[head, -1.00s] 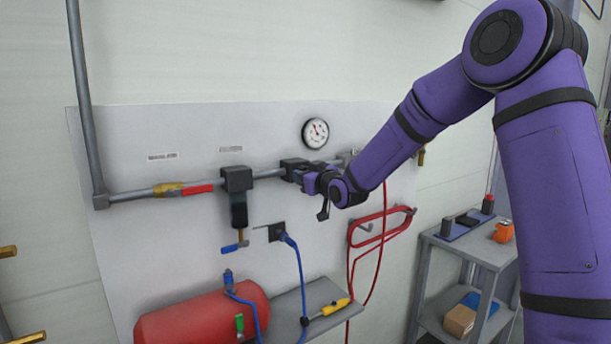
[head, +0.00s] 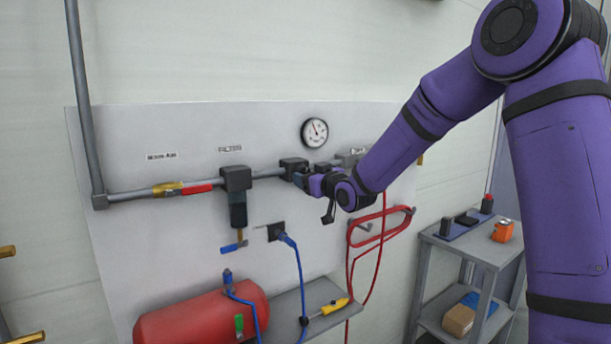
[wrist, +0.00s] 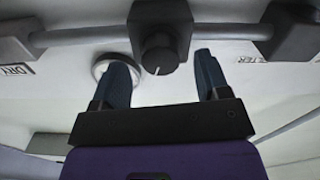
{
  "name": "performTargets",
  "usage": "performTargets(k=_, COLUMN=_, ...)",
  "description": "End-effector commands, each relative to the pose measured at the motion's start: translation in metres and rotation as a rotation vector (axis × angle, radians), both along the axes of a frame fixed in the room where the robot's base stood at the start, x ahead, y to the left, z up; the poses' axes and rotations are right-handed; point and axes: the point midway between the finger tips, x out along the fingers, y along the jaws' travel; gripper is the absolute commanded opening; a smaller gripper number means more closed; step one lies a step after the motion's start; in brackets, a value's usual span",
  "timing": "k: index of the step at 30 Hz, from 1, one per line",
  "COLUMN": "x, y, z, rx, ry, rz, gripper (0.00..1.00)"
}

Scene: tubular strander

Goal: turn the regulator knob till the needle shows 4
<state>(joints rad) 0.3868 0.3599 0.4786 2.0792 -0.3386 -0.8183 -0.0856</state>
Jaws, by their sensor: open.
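The regulator knob (wrist: 160,58) is a dark round knob with a white mark, under the dark regulator body (wrist: 160,14) in the wrist view. In the head view the regulator body (head: 292,166) sits on the grey pipe below the gauge. My gripper (wrist: 170,70) is open, with one blue-grey finger on each side of the knob and a visible gap on both sides. In the head view my gripper (head: 302,181) is at the regulator and hides the knob. The round white gauge (head: 315,132) is above; its needle points up and to the left, and its numbers are too small to read.
A grey pipe (head: 268,174) runs along the wall panel. A filter unit (head: 238,205) hangs left of the regulator. A red hose (head: 385,228) hangs on hooks to the right. A red tank (head: 195,318) and a grey shelf (head: 322,296) are below.

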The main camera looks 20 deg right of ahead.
Motion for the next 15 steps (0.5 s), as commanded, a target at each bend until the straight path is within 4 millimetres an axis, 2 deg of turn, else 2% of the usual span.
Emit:
performTargets(k=3, x=-0.023, y=-0.007, z=0.001, rx=-0.003, ry=0.0, rz=0.0, gripper=0.69)
performTargets(k=9, x=-0.056, y=-0.018, z=0.0, rx=-0.002, ry=-0.001, rz=-0.001, gripper=0.69)
performTargets(k=15, x=-0.075, y=-0.024, z=0.0, rx=-0.001, ry=-0.001, rz=0.0, gripper=0.69)
